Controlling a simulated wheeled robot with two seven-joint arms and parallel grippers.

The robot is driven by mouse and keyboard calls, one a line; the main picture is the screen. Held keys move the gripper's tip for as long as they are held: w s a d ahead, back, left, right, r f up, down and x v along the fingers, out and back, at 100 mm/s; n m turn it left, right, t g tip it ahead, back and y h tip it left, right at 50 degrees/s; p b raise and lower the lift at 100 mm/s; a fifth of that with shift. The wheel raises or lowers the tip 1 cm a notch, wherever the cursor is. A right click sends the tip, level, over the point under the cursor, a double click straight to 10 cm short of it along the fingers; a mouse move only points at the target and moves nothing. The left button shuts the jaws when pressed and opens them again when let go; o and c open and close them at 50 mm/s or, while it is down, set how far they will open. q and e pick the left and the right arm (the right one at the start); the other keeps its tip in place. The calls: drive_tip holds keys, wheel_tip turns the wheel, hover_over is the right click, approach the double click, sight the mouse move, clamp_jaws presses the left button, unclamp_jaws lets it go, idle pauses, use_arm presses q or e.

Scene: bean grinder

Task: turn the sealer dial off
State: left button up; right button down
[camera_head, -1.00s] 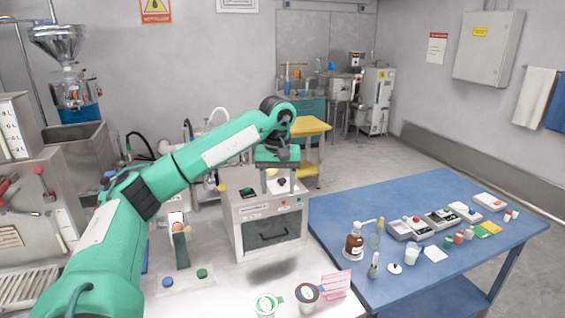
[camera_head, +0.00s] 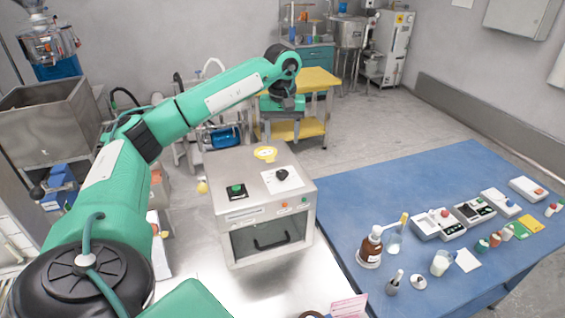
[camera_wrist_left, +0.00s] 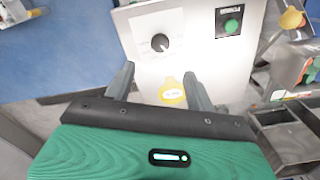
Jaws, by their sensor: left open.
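The sealer (camera_head: 262,252) is a grey metal box with a dark front window and handle. Its black dial (camera_head: 282,174) is on the right of its top panel, on a white plate; I cannot tell its exact setting. A green button (camera_head: 236,190) and a yellow tag (camera_head: 265,153) are also on top. My left gripper (camera_head: 283,103) appears above the sealer's back edge in the head view, apart from the dial. In the left wrist view the open, empty fingers (camera_wrist_left: 161,78) point at the panel, with the dial (camera_wrist_left: 160,44) ahead, beyond the fingertips. My right gripper is not in view.
A blue table (camera_head: 345,190) with bottles and several small devices stands to the right of the sealer. A yellow cart (camera_head: 315,82) is behind it. A metal sink (camera_head: 50,118) is at the left. The white bench (camera_head: 205,265) around the sealer's front is mostly clear.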

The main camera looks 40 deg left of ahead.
sight(282, 172)
use_arm(q)
wheel_tip(282, 172, down, 10)
drive_tip(key=p, duration=0.3)
drive_tip(key=shift+a+r+p, duration=0.1)
drive_tip(key=shift+p, duration=0.2)
drive_tip(key=shift+f, duration=0.95)
drive_tip(key=shift+c, duration=0.2)
drive_tip(key=c, duration=0.9)
